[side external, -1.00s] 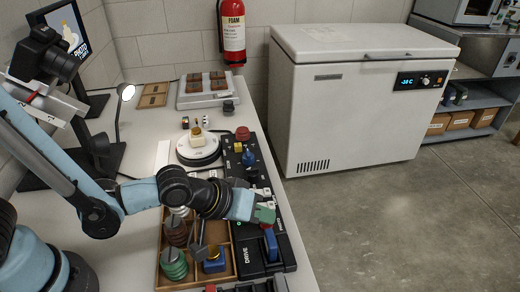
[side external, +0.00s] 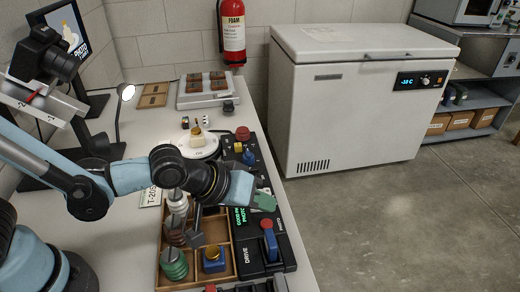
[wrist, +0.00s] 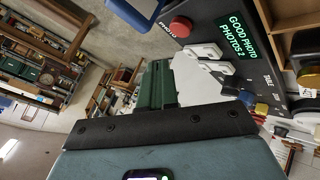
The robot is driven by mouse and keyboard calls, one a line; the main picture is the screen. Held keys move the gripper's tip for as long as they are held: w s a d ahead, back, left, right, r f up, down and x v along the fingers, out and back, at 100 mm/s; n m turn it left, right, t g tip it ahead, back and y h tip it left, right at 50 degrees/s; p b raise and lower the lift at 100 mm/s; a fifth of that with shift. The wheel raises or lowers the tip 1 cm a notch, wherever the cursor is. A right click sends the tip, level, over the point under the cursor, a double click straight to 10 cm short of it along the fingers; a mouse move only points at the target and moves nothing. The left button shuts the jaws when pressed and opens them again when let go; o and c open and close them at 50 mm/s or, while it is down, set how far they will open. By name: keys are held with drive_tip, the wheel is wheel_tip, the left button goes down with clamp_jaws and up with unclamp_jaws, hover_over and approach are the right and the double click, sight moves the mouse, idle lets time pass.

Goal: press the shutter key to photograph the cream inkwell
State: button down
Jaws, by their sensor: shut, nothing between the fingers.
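The cream inkwell (side external: 197,137) stands on a round white turntable (side external: 201,151), with its yellowish top showing. A round red key (side external: 267,224) is on the black control box, just behind the blue lever (side external: 270,244). In the wrist view the red key (wrist: 180,26) has PHOTO lettered beside it. The green display (wrist: 237,37) reads GOOD PHOTO, PHOTOS 2; it also shows in the side view (side external: 240,215). In the side view my gripper (side external: 265,205) hangs above the box.
A wooden tray (side external: 235,262) with several coloured pieces lies left of the box. A second red knob (side external: 243,133) is at the far end of the controls. A lamp (side external: 126,92) and a monitor (side external: 70,35) stand at the left. The bench ends right of the box.

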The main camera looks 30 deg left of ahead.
drive_tip(key=shift+r, duration=1.35)
drive_tip(key=shift+a, duration=0.1)
drive_tip(key=s+a+r+m+y, duration=0.1)
drive_tip(key=s+a+r+y, duration=0.1)
drive_tip(key=a, duration=0.8)
drive_tip(key=s+a+r+m+y, duration=0.1)
drive_tip(key=s+a+r+y, duration=0.1)
drive_tip(key=a, duration=0.9)
drive_tip(key=shift+s+a+g+y, duration=0.2)
drive_tip(key=shift+s+g+y, duration=0.2)
drive_tip(key=shift+s+y, duration=0.1)
drive_tip(key=shift+r, duration=0.1)
